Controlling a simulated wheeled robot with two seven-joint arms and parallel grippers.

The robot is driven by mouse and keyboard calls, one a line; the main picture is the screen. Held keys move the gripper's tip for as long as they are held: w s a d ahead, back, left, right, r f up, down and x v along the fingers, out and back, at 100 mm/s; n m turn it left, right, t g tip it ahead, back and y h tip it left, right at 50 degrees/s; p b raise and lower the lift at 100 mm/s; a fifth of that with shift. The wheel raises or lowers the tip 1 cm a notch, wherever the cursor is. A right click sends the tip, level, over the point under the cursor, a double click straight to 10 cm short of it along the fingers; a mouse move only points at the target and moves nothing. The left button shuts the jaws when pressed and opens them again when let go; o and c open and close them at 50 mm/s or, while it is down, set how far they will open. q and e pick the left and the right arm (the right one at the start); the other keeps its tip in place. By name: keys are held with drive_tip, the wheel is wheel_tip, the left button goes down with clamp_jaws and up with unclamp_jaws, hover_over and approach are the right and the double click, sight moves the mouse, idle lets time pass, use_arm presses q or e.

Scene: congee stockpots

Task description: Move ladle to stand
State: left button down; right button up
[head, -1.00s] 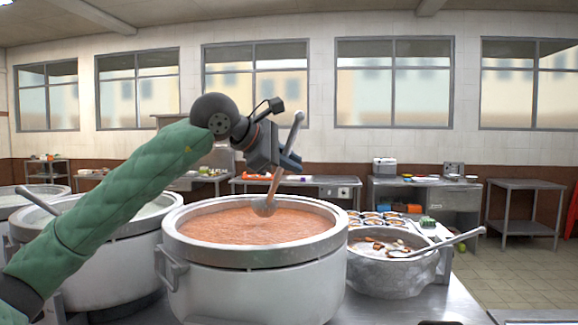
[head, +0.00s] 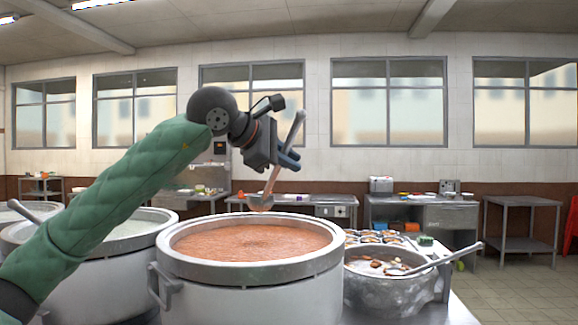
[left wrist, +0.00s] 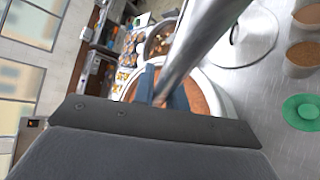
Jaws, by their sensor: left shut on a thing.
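My left gripper (head: 287,159) is shut on the handle of the metal ladle (head: 260,203), above the big pot. The handle slants up past the jaws, and the ladle bowl hangs below them, at the height of the pot's far rim in the head view. In the left wrist view the ladle handle (left wrist: 196,48) crosses the blue jaws (left wrist: 172,92). The large steel pot (head: 165,262) is full of orange-red congee. A round metal piece (left wrist: 243,50) lies on the worktop in the left wrist view; I cannot tell whether it is the stand. My right gripper is not in view.
A smaller metal pot (head: 385,297) with its own ladle stands close to the right of the big pot. Another large pot (head: 100,262) stands to the left, partly behind my arm. A green round thing (left wrist: 302,111) and brown-filled cups (left wrist: 303,57) show in the left wrist view.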

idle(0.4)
use_arm(q)
drive_tip(key=shift+b, duration=0.4)
drive_tip(key=shift+r, duration=0.1)
drive_tip(key=shift+r+p, duration=1.1)
drive_tip(key=shift+r, duration=1.3)
